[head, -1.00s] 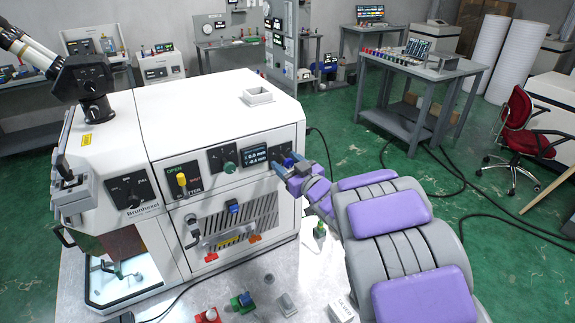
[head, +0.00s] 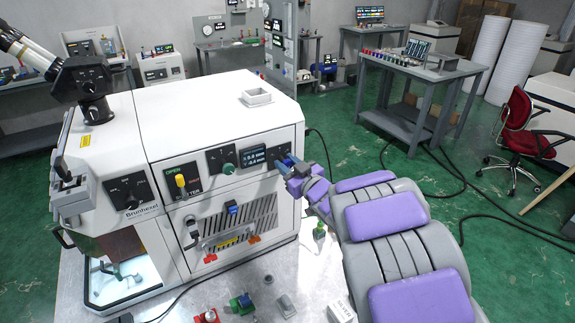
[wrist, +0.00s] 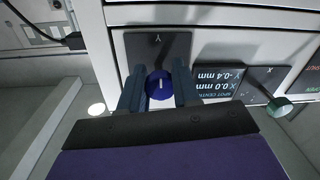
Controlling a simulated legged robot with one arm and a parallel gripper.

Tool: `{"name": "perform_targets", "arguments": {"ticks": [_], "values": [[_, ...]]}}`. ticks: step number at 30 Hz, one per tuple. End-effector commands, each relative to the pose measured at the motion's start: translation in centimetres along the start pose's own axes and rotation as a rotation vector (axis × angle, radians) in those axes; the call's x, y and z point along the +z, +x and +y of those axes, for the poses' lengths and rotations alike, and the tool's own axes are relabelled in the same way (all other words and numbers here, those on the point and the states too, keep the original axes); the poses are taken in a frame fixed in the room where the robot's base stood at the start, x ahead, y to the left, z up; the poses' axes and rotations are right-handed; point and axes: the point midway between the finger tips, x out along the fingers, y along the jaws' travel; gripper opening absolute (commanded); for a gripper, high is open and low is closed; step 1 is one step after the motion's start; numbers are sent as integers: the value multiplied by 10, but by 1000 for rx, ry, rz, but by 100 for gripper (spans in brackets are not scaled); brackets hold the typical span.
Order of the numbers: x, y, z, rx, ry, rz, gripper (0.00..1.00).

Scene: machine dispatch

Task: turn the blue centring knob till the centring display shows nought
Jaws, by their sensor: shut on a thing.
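The blue centring knob (wrist: 159,86) is on a dark plate marked Y on the machine's front, its white pointer line visible. My gripper (wrist: 159,92) is shut on the knob, one finger on each side. In the head view my gripper (head: 286,166) reaches the right end of the control panel, and the knob (head: 290,160) is partly covered. The centring display (wrist: 222,84) appears upside down in the wrist view and reads X 0.0 mm and Y -0.4 mm. The display (head: 255,158) is too small to read surely in the head view.
A green knob (head: 228,168) is left of the display, and a yellow shutter lever (head: 181,182) is further left. Small parts lie on the bench in front. A cable (wrist: 74,40) is near the machine's edge.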

Motion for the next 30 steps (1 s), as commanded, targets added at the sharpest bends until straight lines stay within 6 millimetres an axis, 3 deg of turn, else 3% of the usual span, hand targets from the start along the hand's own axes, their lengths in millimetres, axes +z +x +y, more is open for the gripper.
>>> {"name": "perform_targets", "arguments": {"ticks": [12,23,24,30], "values": [[1,0,-1,-5,-361,-23,1],[1,0,-2,-8,-385,-26,1],[1,0,-2,-8,-385,-26,34],[1,0,-1,-6,-384,-26,53]]}}
